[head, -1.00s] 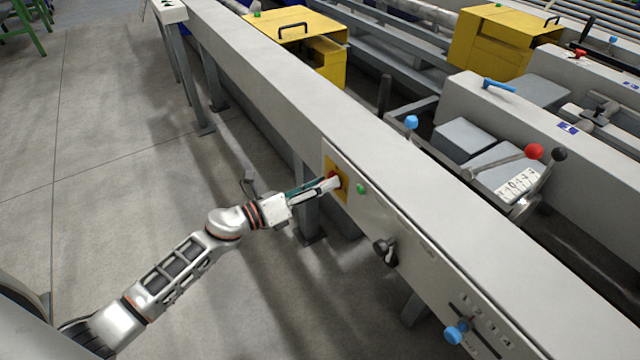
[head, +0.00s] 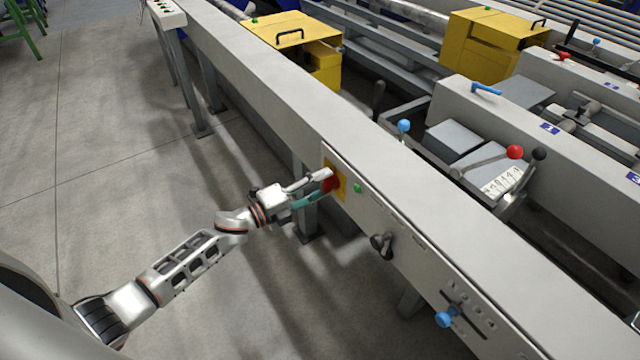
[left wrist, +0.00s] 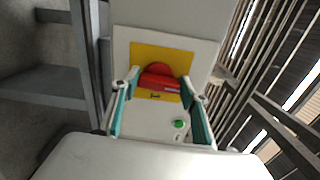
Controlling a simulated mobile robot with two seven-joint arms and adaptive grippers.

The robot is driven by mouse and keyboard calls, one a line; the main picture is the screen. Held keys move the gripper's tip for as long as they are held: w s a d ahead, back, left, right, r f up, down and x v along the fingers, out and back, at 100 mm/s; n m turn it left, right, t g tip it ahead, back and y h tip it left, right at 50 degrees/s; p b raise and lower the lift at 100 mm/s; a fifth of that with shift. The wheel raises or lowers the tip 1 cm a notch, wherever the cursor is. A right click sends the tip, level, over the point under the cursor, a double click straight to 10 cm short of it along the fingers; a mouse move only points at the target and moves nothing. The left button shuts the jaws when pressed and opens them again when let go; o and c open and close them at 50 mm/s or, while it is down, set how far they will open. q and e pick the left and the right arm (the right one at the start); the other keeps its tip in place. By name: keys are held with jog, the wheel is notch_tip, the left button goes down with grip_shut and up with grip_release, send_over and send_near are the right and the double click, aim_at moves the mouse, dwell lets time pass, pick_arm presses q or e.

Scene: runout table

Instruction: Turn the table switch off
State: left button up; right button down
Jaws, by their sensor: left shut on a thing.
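The table switch is a red rotary knob (head: 329,184) on a yellow plate (head: 341,190), set in the side panel of the long grey table. My left gripper (head: 326,179) reaches it from the left and is shut on the knob. In the left wrist view the red knob (left wrist: 158,79) sits between the teal-padded fingers of my left gripper (left wrist: 160,84), in front of the yellow plate (left wrist: 146,56). The fingers partly hide the knob in the head view. The switch's marking is too small to read. My right gripper is not in view.
A green button (head: 357,188) is just right of the yellow plate. A black knob (head: 381,245) and a blue-knobbed lever (head: 445,319) are farther along the same panel. The grey table top (head: 420,190) is clear. Open floor (head: 130,170) lies to the left.

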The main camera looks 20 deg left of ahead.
pick_arm(q)
jog(key=shift+n, duration=0.4)
jog(key=o, duration=1.1)
jog(key=shift+s+a, duration=0.1)
jog(key=v, duration=1.1)
jog(key=shift+s+a, duration=0.3)
